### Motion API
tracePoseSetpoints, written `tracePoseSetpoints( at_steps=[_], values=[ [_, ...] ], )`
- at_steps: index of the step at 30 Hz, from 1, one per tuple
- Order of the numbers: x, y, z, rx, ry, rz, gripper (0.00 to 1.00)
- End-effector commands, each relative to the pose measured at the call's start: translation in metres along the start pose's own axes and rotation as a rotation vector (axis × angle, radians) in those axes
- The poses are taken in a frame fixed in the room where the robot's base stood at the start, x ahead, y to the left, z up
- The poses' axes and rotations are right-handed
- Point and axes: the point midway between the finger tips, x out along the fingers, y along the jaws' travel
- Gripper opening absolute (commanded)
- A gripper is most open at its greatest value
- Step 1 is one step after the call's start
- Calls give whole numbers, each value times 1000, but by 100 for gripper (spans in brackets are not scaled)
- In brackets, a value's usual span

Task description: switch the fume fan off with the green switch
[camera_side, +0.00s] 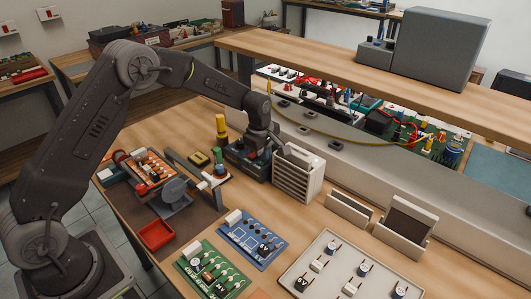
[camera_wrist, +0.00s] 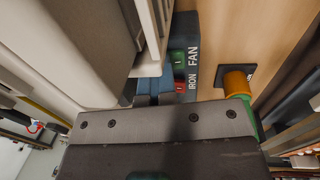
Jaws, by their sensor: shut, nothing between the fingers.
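The dark switch box (camera_side: 238,160) stands on the bench beside the white slotted rack. In the wrist view its face (camera_wrist: 194,62) carries the words FAN and IRON. The green switch (camera_wrist: 178,57) sits by FAN and the red switch (camera_wrist: 180,87) by IRON; each shows a light mark. My gripper (camera_side: 264,150) is shut and empty, pointing down at the right part of the box. In the wrist view the gripper (camera_wrist: 155,98) lies just below the red switch, and the green one is further up. I cannot tell whether it touches the box. The side view hides the switches.
The white slotted rack (camera_side: 298,175) stands close on the right of my gripper. A yellow-topped post (camera_side: 221,128) rises behind the box on the left. A wooden shelf (camera_side: 340,75) runs above the back. Circuit boards (camera_side: 252,238) lie in front.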

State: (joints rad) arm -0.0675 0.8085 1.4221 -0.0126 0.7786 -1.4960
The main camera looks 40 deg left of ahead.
Motion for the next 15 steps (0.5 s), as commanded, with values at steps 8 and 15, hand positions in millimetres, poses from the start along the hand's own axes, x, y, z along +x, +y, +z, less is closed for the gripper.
tracePoseSetpoints(
  at_steps=[8,15],
  values=[
    [2,-14,0,2,0,-22,0],
    [0,-12,0,2,0,-18,0]
  ],
)
